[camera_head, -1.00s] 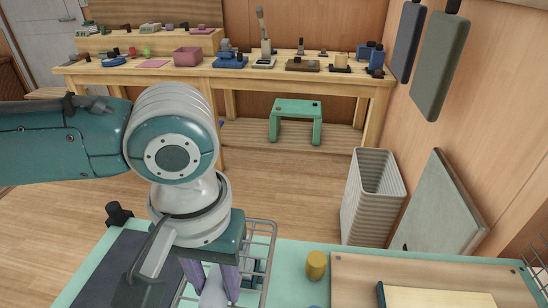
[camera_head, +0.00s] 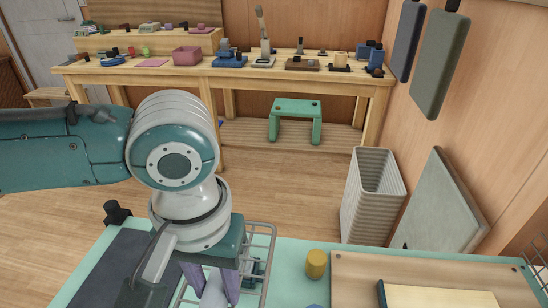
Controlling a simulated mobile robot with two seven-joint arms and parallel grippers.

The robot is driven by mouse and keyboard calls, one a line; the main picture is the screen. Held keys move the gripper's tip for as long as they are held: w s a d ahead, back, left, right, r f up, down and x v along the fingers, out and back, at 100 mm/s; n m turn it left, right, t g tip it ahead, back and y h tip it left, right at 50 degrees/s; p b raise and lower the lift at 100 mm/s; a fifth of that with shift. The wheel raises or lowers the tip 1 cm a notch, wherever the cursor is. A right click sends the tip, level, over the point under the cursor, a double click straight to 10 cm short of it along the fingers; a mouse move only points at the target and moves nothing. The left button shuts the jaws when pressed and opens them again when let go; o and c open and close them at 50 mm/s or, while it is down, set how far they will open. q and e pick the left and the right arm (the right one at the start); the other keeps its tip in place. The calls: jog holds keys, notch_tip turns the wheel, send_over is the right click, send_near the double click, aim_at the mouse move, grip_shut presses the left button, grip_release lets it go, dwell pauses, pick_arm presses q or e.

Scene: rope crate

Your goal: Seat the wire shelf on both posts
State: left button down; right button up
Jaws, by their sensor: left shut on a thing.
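A grey wire shelf (camera_head: 270,250) shows at the bottom, left of centre, around and beyond my left gripper. My left gripper (camera_head: 211,290) points down with its purple fingers at the lower edge. It is shut on the wire shelf, though the grip itself is mostly hidden. A pale grey piece (camera_head: 213,293) shows between the fingers; I cannot tell what it is. I cannot make out either post, nor whether the shelf touches one. My right gripper is not in view.
The pale green worktop (camera_head: 290,253) carries a yellow cylinder (camera_head: 316,264), a wooden board (camera_head: 350,268) and a dark mat (camera_head: 100,265). A black knob (camera_head: 117,213) stands at its far left edge. More wire mesh (camera_head: 537,255) shows at the right edge. A ribbed bin (camera_head: 372,205) stands beyond.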

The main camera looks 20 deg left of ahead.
aim_at(215, 286)
pick_arm(q)
jog(key=shift+f, duration=0.1)
jog(key=shift+c, duration=2.2)
grip_release()
notch_tip(215, 286, up, 10)
jog(key=shift+p, duration=0.85)
